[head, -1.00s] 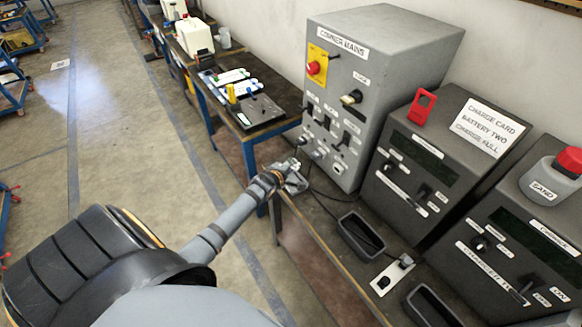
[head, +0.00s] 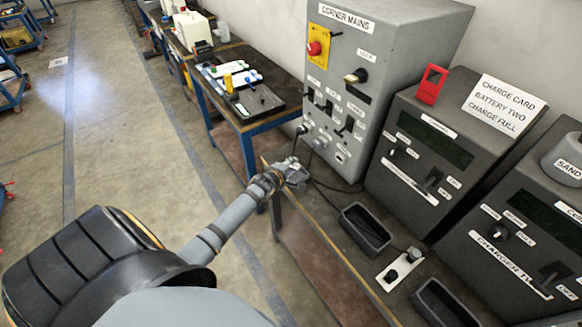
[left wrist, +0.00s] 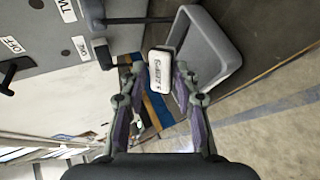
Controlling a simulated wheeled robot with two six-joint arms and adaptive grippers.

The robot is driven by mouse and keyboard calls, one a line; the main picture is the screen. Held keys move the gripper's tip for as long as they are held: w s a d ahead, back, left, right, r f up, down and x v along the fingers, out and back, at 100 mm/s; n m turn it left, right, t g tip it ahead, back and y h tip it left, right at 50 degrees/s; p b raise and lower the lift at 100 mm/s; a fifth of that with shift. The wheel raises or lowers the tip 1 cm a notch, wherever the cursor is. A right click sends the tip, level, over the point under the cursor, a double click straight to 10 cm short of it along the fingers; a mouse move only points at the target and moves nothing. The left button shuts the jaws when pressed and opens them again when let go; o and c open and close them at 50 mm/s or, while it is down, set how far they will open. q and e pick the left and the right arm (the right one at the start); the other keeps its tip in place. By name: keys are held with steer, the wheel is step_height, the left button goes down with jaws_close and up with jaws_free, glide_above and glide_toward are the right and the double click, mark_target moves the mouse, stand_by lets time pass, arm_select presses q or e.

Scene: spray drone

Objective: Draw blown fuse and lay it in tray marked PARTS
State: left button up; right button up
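My left gripper (head: 294,173) is at the near left edge of the bench, in front of the corner mains cabinet (head: 346,60). In the left wrist view its two fingers (left wrist: 150,88) stand apart. A small white block with unreadable lettering (left wrist: 160,74) shows between them, nearer the right finger; I cannot tell whether it touches. I cannot make out which piece is the blown fuse. A grey open tray (left wrist: 212,52) lies just beyond the right finger. In the head view, two dark trays (head: 366,230) (head: 435,303) sit on the bench; no PARTS mark is readable.
Two dark charger boxes (head: 421,150) (head: 520,245) stand along the bench, one carrying a charge card (head: 503,104) and a red bracket (head: 431,85). Cables run near the gripper.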

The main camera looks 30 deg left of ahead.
arm_select(q)
steer(key=shift+o, duration=1.1)
steer(key=v, duration=1.2)
